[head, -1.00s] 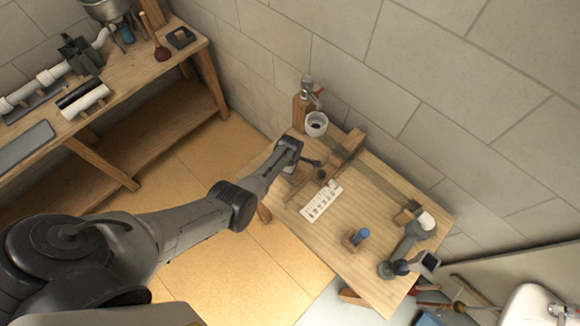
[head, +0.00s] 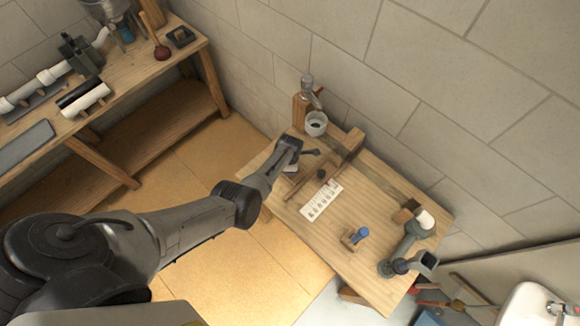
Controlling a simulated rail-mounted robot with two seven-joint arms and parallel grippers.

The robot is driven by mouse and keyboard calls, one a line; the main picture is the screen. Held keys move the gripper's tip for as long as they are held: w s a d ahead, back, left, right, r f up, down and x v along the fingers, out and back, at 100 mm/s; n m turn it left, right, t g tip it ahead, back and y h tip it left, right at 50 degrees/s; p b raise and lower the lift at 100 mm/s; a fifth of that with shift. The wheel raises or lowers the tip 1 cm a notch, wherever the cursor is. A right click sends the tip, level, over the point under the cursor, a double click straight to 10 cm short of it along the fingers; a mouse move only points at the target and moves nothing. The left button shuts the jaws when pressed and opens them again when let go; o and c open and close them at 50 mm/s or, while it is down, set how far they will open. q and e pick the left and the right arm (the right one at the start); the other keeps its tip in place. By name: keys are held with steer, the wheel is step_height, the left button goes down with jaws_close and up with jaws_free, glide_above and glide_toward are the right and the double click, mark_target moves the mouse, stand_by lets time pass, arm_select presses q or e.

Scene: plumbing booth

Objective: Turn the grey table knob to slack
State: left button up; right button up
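A small dark round knob (head: 320,174) stands on the wooden table, just above the white marked plate (head: 321,201). It looks dark rather than clearly grey, and its turn position is too small to read. My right gripper is not in view.
A workbench (head: 120,90) is at the left. The table's middle is fairly clear.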

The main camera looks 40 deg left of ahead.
arm_select(q)
steer(key=o, duration=0.9)
steer(key=shift+r, duration=0.25)
step_height(320, 180, up, 13)
steer(key=p, duration=0.4)
steer(key=shift+r, duration=0.15)
